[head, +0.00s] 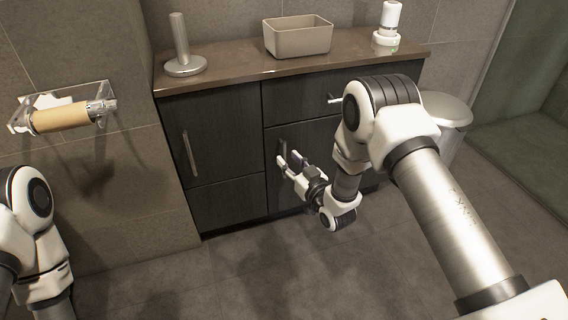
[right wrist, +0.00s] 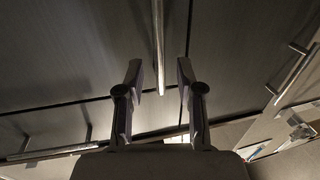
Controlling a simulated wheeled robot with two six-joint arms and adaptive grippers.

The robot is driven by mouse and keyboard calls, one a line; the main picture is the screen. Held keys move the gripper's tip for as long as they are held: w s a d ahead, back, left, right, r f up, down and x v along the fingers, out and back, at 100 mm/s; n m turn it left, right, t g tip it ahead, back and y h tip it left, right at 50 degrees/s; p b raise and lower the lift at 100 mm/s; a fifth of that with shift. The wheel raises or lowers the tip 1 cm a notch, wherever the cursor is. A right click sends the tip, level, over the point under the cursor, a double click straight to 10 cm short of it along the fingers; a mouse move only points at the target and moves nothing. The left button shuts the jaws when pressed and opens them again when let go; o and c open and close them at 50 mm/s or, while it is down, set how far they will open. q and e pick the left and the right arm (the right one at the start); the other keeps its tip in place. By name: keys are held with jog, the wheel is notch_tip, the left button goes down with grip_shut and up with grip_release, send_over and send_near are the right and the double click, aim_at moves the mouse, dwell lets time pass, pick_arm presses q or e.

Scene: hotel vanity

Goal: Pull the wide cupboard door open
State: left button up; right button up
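The wide cupboard door (head: 308,134) is the dark lower right front of the vanity, and it looks closed. Its upright bar handle (head: 282,147) is partly hidden by my right gripper (head: 288,160) in the head view. In the right wrist view the handle (right wrist: 158,45) runs down between the two fingertips of my right gripper (right wrist: 159,78). The fingers are spread, with a gap on each side of the bar. My left arm shows at the left edge of the head view, but its gripper is out of frame.
A narrower door (head: 188,125) with its own upright handle (head: 189,154) is to the left. A drawer handle (head: 334,99) is above the wide door. The counter (head: 235,75) carries a beige bin (head: 298,38). A pedal bin (head: 446,110) stands at right. Floor in front is clear.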

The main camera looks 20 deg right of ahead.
aim_at(285, 156)
jog(key=x, duration=0.1)
jog(key=b+x, duration=0.1)
jog(key=x, duration=0.1)
jog(key=shift+f, duration=0.2)
jog(key=shift+w+r, duration=0.15)
jog(key=shift+w, duration=0.1)
grip_shut()
